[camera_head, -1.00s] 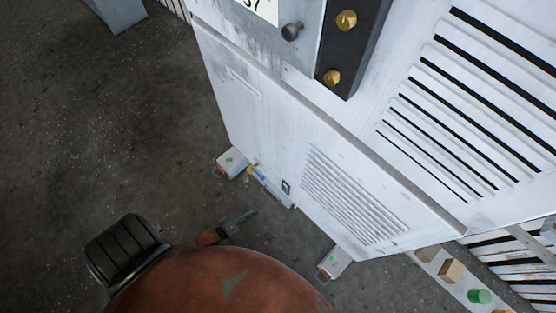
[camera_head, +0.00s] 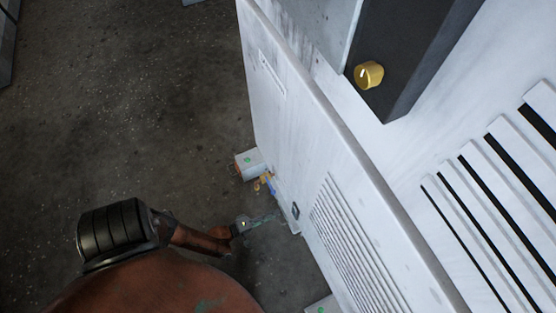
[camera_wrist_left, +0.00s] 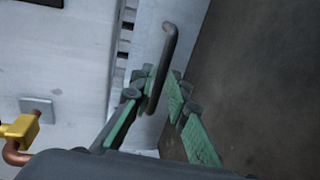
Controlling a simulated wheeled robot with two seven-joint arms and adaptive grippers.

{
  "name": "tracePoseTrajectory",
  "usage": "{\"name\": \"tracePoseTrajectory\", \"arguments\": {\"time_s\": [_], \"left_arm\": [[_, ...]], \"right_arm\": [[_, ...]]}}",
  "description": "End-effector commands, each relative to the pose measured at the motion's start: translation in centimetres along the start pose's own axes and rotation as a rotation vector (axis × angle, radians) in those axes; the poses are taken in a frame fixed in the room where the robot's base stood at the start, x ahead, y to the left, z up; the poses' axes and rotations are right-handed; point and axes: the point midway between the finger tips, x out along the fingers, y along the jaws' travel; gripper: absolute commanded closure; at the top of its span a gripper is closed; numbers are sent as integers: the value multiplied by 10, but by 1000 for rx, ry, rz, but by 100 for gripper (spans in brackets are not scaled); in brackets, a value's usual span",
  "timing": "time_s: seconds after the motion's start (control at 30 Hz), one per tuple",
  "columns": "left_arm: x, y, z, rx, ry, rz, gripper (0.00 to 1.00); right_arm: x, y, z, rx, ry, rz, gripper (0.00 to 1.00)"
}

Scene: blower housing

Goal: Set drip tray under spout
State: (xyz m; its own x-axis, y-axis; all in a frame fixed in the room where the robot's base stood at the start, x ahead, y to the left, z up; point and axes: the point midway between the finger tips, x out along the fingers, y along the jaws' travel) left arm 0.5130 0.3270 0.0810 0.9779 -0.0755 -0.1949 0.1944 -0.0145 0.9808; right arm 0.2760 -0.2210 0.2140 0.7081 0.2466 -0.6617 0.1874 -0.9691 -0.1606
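My left gripper (camera_head: 262,222) is low beside the white housing (camera_head: 300,130), its fingers pointing at the housing's lower edge. In the left wrist view its green-padded fingers (camera_wrist_left: 160,115) are apart, with a dark bent bar handle (camera_wrist_left: 168,60) between and beyond them, closest to the left finger. I cannot tell whether they touch. A brass fitting on a copper pipe (camera_wrist_left: 20,130), perhaps the spout, is at the left edge of that view. Small yellow and blue parts (camera_head: 267,183) show at the housing's foot in the head view. I cannot make out a drip tray. My right gripper is out of view.
A grey block with a green mark (camera_head: 249,163) juts from the housing's foot, and another (camera_head: 322,305) is at the bottom edge. Bare floor (camera_head: 130,110) lies open to the left.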

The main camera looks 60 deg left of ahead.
Motion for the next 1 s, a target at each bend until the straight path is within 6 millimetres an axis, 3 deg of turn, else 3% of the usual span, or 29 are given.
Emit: {"name": "tracePoseTrajectory", "arguments": {"time_s": [0.13,0.43,0.67,1.0], "left_arm": [[12,-1,0,1,-1,0,85],[14,0,0,1,-1,0,85],[14,0,1,1,-1,-1,100],[14,0,1,1,-1,-1,100]], "right_arm": [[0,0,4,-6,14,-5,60],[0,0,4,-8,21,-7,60],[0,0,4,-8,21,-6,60],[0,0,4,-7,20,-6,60]]}}
